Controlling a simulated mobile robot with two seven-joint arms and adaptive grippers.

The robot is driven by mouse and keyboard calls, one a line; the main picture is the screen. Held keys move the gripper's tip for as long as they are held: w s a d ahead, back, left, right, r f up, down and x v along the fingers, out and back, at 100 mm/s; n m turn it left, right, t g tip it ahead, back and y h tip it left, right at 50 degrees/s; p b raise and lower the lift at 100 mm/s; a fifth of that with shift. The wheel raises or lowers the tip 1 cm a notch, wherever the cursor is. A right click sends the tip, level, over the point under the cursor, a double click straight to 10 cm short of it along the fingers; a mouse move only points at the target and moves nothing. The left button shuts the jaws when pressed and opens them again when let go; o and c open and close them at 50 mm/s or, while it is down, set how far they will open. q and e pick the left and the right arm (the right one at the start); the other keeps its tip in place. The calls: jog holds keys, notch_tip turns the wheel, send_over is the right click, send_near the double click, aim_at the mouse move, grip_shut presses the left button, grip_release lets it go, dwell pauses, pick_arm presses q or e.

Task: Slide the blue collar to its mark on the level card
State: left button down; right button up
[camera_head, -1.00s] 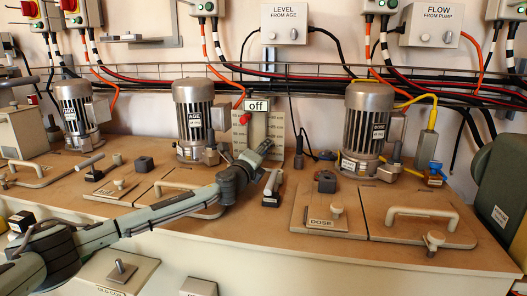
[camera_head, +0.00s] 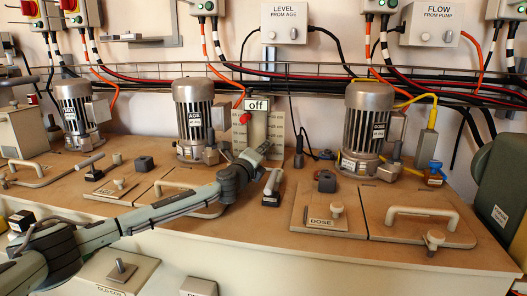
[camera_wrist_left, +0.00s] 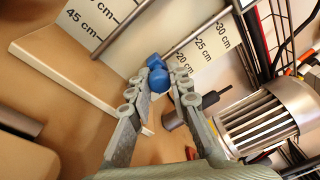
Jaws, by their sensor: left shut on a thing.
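My left gripper (camera_head: 266,148) reaches in front of the level card (camera_head: 276,125), near its lower part. In the left wrist view, the blue collar (camera_wrist_left: 158,80) sits between the fingertips of this gripper (camera_wrist_left: 157,84), which is shut on it. The collar shows as two rounded blue parts, on or against a thin grey rod (camera_wrist_left: 195,35). The white level card (camera_wrist_left: 90,18) carries cm marks: 45 on one side, 20, 25 and 30 on the other. In the head view I cannot make out the collar behind the gripper. My right gripper is not in view.
An "off" sign (camera_head: 257,104) and a red knob (camera_head: 245,118) are at the card's top left. The AGE motor (camera_head: 194,118) stands left of the card, the DOSE motor (camera_head: 367,125) to the right. Lids with handles (camera_head: 425,212) cover the bench front.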

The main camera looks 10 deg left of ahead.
aim_at(269, 126)
pick_arm(q)
notch_tip(269, 126, up, 6)
jog(key=shift+a+r, duration=0.1)
jog(key=shift+a, duration=0.05)
jog(key=c, duration=1.4)
grip_release()
jog(key=shift+w, duration=0.1)
jog(key=s+a, duration=0.1)
jog(key=s, duration=1.1)
jog(key=shift+a, duration=0.3)
jog(key=shift+f, duration=0.2)
